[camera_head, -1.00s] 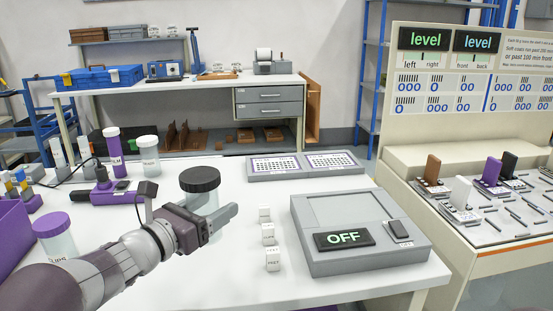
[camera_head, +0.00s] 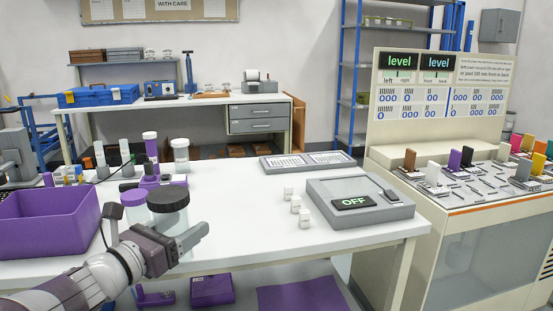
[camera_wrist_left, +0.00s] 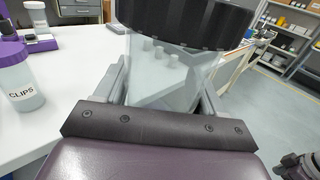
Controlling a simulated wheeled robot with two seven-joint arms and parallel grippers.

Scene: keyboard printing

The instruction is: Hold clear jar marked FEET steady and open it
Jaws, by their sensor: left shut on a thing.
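A clear jar (camera_wrist_left: 165,75) with a ribbed black screw lid (camera_wrist_left: 190,18) is between the fingers of my left gripper (camera_head: 184,242). The gripper is shut around the jar body below the lid. The black lid (camera_head: 168,199) is on the jar, which looks slightly tilted near the table's front edge in the head view. No lettering on this jar faces either camera. A purple-lidded clear jar marked CLIPS (camera_wrist_left: 22,92) stands on the table to the left in the wrist view.
A purple bin (camera_head: 45,228) stands at the table's left. White cubes (camera_head: 296,205) and a grey device reading OFF (camera_head: 350,218) are to the right. A white-lidded jar (camera_head: 181,156) stands behind. The middle of the white table (camera_head: 235,215) is clear.

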